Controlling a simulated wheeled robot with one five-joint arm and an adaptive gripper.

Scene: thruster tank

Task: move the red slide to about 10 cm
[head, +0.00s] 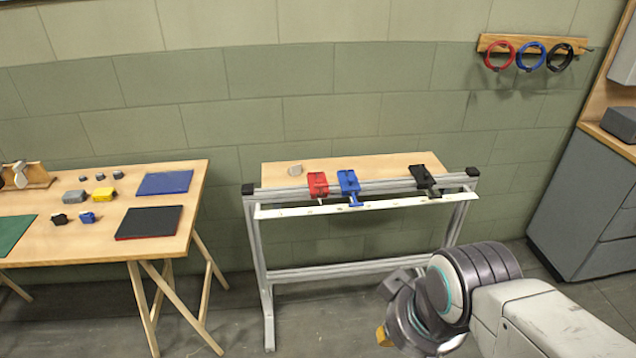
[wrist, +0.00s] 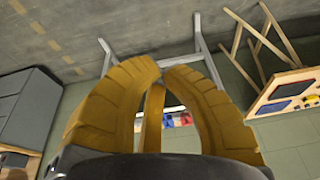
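The red slide (head: 318,182) sits on the metal rail (head: 390,187) left of its middle, with a small pin pointing down to the pale scale strip (head: 280,212). The scale marks are too small to read. The blue slide (head: 348,183) is close on its right, a narrow gap apart. The black slide (head: 425,181) is near the right end. My gripper (wrist: 162,67) has yellow fingers with tips close together; whether it is shut is unclear. In the head view it is mostly hidden behind my wrist, low and in front of the rail, apart from the slides.
A wooden table (head: 90,240) with blocks and mats stands left. A grey cabinet (head: 585,210) stands right. Coloured rings hang on a wall rack (head: 532,45). The floor before the rail is clear.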

